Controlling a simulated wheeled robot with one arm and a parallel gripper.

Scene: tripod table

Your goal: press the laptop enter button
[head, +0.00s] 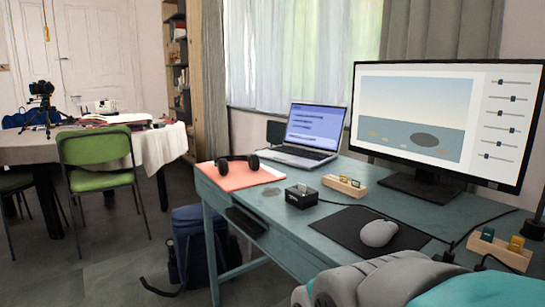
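The laptop (310,133) stands open on the blue-green desk (262,231), near its far left edge by the window. Its screen (317,127) is lit, showing a blue-violet page with lines of text. Its keyboard (296,152) faces up and is seen at a low slant. The keys are too small to tell apart, so I cannot make out the enter button. My gripper is not in view, so its distance from the laptop and its state do not show.
A large monitor (415,178) stands right of the laptop. Black headphones (238,160) lie on a red folder. A black box (301,196), wooden block (345,185) and mouse (378,233) are on the desk. A backpack (197,240) and green chair (98,150) stand left; floor (105,255) between is clear.

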